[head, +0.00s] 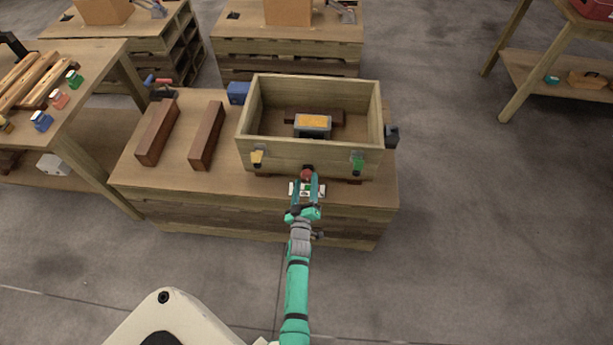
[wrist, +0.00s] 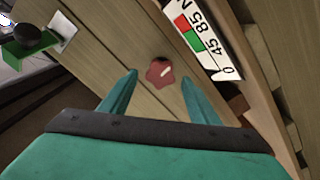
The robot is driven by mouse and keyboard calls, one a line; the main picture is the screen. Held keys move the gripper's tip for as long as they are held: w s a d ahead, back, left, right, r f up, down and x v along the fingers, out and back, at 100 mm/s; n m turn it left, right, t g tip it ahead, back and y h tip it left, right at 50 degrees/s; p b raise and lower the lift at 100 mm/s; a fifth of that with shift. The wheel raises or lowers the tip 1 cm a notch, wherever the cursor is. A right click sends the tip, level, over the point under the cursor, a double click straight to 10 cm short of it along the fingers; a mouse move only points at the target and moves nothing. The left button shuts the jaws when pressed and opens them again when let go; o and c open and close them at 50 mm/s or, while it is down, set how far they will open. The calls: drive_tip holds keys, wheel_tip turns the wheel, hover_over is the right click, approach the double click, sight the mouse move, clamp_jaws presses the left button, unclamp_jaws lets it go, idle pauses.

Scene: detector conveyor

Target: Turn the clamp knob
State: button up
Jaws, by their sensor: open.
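The clamp knob is a small red lobed knob (head: 307,174) low on the front wall of a wooden box (head: 246,150). In the wrist view the red knob (wrist: 159,73) sits just beyond and between my fingertips, against wooden boards. My gripper (head: 307,187) is in front of the box, with its teal fingers open around empty space. The fingers also show in the wrist view (wrist: 158,88), one on each side of the knob's line. I cannot tell whether the fingertips touch the wall.
A white scale plate (wrist: 208,38) with red and green patches lies beside the knob. A yellow latch (head: 258,157) and a green latch (head: 357,162) flank it on the box front. A grey block with an orange top (head: 313,124) sits inside. Two brown beams (head: 207,135) (head: 157,132) lie left.

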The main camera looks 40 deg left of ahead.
sight(306, 177)
drive_tip(key=shift+x, duration=1.75)
drive_tip(key=c, duration=1.1)
drive_tip(key=shift+o, duration=0.2)
drive_tip(key=shift+m, duration=0.4)
